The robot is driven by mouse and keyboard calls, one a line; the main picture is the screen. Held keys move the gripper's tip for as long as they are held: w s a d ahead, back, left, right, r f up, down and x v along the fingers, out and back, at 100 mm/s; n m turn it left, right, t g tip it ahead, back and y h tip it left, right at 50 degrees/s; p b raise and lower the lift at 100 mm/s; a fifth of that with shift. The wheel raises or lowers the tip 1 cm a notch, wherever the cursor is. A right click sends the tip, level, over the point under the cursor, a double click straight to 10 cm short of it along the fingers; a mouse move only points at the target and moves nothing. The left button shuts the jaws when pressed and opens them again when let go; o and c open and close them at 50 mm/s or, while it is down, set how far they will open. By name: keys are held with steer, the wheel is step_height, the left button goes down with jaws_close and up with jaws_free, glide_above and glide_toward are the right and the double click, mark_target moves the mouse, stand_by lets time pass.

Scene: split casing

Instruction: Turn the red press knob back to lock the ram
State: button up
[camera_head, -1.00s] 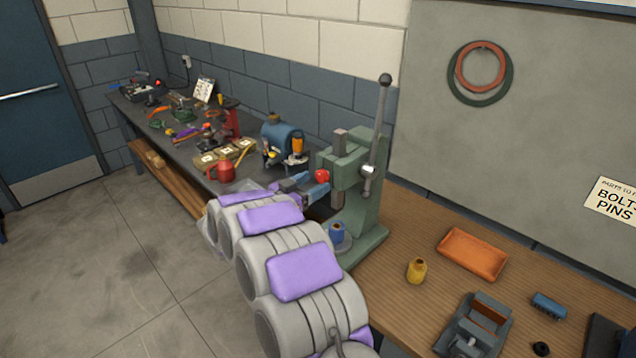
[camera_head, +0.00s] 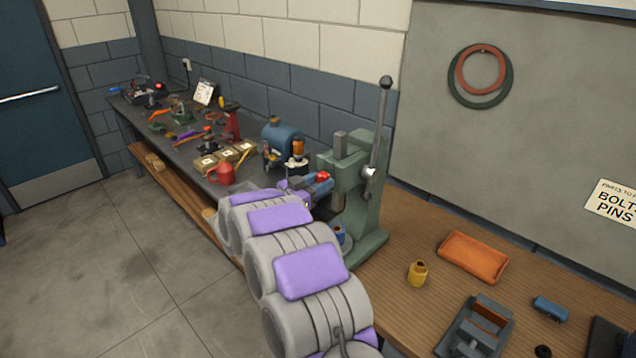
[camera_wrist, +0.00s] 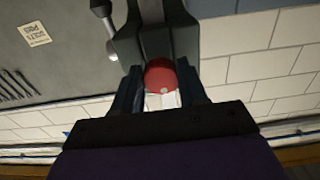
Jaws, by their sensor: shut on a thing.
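The green arbor press (camera_head: 362,190) stands on the wooden bench with its long lever (camera_head: 381,120) upright. Its red knob (camera_head: 322,176) is on the press's left side, partly covered by my gripper (camera_head: 318,184). In the wrist view the red knob (camera_wrist: 161,77) sits between the two dark fingers of my gripper (camera_wrist: 160,90), which is shut on it. The square ram (camera_head: 341,144) sticks up from the press head. A blue cylindrical part (camera_head: 340,234) stands on the press base, partly hidden by my arm.
A yellow bottle-shaped part (camera_head: 417,273), an orange tray (camera_head: 473,256) and a grey vise (camera_head: 476,328) are on the bench at the right. A blue tank (camera_head: 282,143) and a red can (camera_head: 222,174) stand on the dark bench behind my arm.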

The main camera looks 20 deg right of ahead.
steer(key=shift+c, duration=1.4)
steer(key=shift+a+r+m+p, duration=0.1)
steer(key=shift+m+p, duration=0.3)
steer(key=shift+p, duration=0.15)
steer(key=shift+m, duration=0.5)
steer(key=shift+w, duration=0.1)
steer(key=o, duration=1)
steer(key=shift+o, duration=0.2)
steer(key=p+v, duration=0.2)
steer(key=v, duration=1.5)
steer(key=shift+a, duration=0.25)
